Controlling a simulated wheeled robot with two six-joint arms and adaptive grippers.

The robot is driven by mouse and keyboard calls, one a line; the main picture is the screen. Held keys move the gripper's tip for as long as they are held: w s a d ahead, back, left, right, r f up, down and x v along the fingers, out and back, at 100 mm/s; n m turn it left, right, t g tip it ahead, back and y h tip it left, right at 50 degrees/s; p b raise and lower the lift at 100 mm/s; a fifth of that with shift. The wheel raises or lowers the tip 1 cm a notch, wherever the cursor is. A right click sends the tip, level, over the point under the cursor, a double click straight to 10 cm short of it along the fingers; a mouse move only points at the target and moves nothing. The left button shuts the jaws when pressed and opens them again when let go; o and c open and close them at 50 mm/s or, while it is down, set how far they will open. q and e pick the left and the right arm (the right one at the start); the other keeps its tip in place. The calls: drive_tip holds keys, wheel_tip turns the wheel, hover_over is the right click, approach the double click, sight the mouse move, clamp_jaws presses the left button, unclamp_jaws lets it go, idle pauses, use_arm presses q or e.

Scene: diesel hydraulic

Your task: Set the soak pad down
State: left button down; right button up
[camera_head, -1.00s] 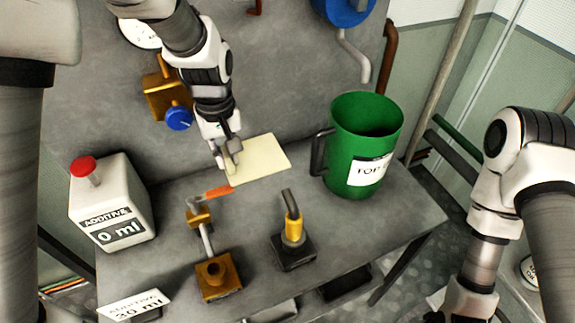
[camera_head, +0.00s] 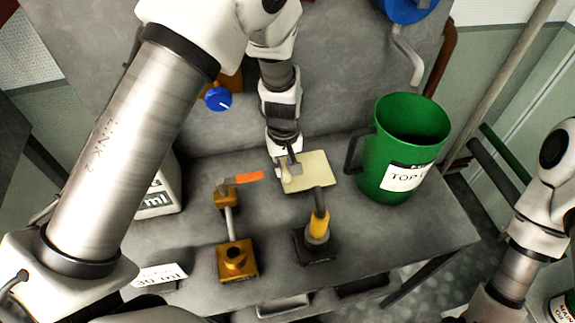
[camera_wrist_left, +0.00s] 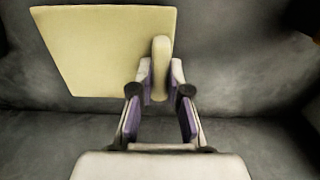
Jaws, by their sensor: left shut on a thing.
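The soak pad (camera_head: 313,172) is a flat, pale yellow square with a raised grip tab. In the head view it shows over the back middle of the grey bench; I cannot tell whether it touches the bench. My left gripper (camera_head: 288,172) is shut on the pad's tab at its left side. In the left wrist view the pad (camera_wrist_left: 105,45) reaches out to the upper left, and the tab sits between the fingertips of my left gripper (camera_wrist_left: 160,75). My right arm shows at the right edge of the head view, but its gripper is not visible.
A green jug (camera_head: 402,150) stands close to the right of the pad. A white additive bottle (camera_head: 160,190) is partly hidden by my left arm. The bench (camera_head: 410,235) is clear at front right.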

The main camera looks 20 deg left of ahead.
use_arm(q)
drive_tip(key=shift+w+d+f, duration=0.2)
drive_tip(key=shift+d+f, duration=0.1)
drive_tip(key=shift+d, duration=0.15)
drive_tip(key=shift+w+f, duration=0.15)
drive_tip(key=shift+f, duration=0.2)
drive_tip(key=shift+a+f, duration=0.1)
drive_tip(key=shift+a, duration=0.05)
drive_tip(key=c, duration=1.1)
unclamp_jaws()
drive_tip(key=shift+c, duration=0.2)
wheel_tip(320, 180, up, 8)
drive_tip(key=shift+f, duration=0.1)
